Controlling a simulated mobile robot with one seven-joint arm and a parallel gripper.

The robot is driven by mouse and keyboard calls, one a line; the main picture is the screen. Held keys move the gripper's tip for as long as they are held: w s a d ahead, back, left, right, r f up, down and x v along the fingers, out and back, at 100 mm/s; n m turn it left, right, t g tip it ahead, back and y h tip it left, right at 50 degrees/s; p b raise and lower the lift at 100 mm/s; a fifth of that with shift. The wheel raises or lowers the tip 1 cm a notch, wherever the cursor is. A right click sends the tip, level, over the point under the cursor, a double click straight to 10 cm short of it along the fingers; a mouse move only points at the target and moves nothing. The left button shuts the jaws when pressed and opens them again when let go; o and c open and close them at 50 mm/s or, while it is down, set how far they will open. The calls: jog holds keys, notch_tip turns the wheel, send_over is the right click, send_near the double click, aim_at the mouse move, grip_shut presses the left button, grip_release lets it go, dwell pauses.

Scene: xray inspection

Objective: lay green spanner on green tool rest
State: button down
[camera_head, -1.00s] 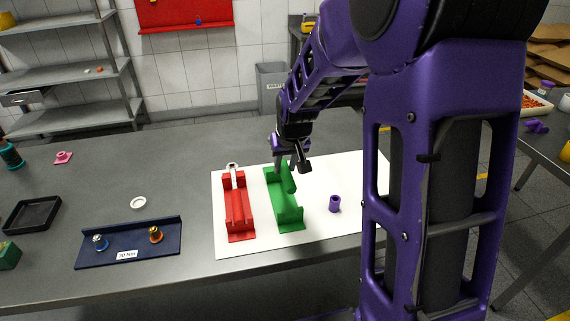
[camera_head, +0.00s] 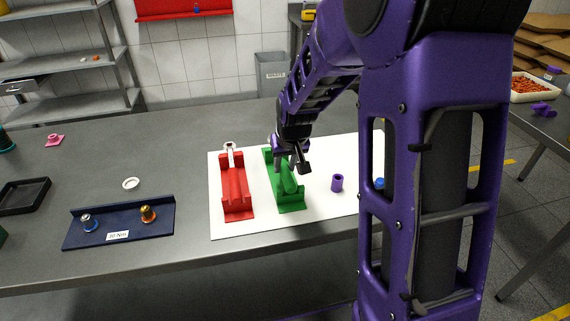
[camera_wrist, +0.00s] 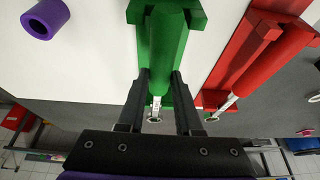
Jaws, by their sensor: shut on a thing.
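The green tool rest (camera_head: 291,207) stands on the white sheet, right of the red one, and shows at the top of the wrist view (camera_wrist: 137,12). My gripper (camera_head: 283,165) is over its far end. In the wrist view my gripper (camera_wrist: 158,98) is shut on the green spanner (camera_wrist: 165,35), with a finger on each side near its pale metal end. The spanner's green handle (camera_head: 289,184) is over the rest's channel, lined up along it. I cannot tell whether the handle touches the rest. My fingers partly hide the spanner in the head view.
A red tool rest (camera_head: 237,205) holding a red spanner (camera_wrist: 265,65) stands close by on the left. A purple cylinder (camera_head: 337,183) stands to the right on the white sheet (camera_head: 330,210). A navy holder (camera_head: 118,222) with two fittings is at the left.

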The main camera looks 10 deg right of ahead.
jog(key=shift+f+b, duration=0.3)
jog(key=c, duration=0.5)
grip_release()
jog(key=shift+r, duration=0.1)
jog(key=p+v, duration=0.7)
jog(key=v, duration=1)
jog(key=shift+r+p, duration=0.2)
jog(key=shift+p, duration=0.15)
